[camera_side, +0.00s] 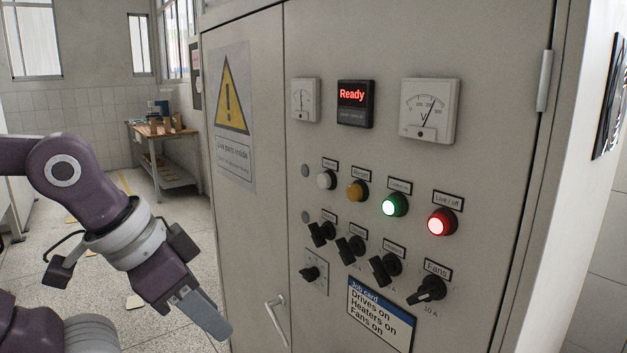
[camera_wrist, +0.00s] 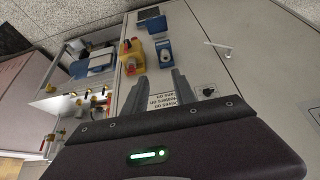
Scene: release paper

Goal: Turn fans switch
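The fans switch (camera_side: 427,290) is a black rotary knob under a "Fans" label, at the right end of the lower knob row on the grey cabinet (camera_side: 470,60). Its grip is tilted, with a "10 A" mark below. In the wrist view I cannot make the switch out. My gripper (camera_side: 217,325) is left of the knobs in the side view, apart from the switch, pointing down and right. In the wrist view its two fingers (camera_wrist: 162,73) stand apart with nothing held between them. A job card (camera_side: 380,314) reads "Drives on, Heaters on, Fans on"; it appears upside down behind the fingers (camera_wrist: 170,103).
Other black knobs (camera_side: 351,249) sit left of the fans switch. Lamps, including lit green (camera_side: 395,205) and red (camera_side: 442,222) ones, are above. A display (camera_side: 355,104) reads "Ready". A door handle (camera_side: 276,320) sticks out near my gripper. A yellow-and-red box (camera_wrist: 131,56) shows in the wrist view.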

